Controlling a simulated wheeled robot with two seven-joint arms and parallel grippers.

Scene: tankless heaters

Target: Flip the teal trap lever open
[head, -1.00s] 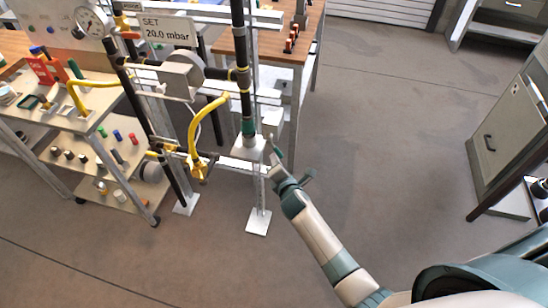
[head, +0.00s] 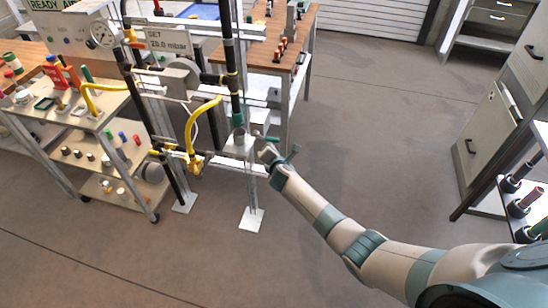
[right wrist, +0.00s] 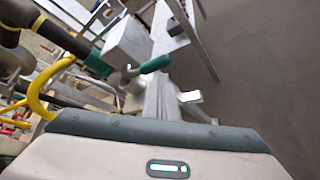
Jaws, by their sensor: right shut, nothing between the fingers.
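The teal lever (head: 266,138) sticks out to the right from the pale grey trap box (head: 240,146) low on the black vertical pipe. In the right wrist view the lever (right wrist: 155,64) lies roughly level, tilted slightly, next to the grey box (right wrist: 126,42). My right gripper (head: 267,153) is shut and empty, just below and beside the lever. I cannot tell whether it touches the lever. Its fingertips are hard to make out in the right wrist view. My left gripper is not in view.
A yellow hose (head: 194,125) and pipes stand left of the box. A metal support post (head: 254,195) stands below it. A cart with shelves (head: 90,160) is at the left and a wooden bench (head: 262,50) behind. The floor (head: 370,130) to the right is clear.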

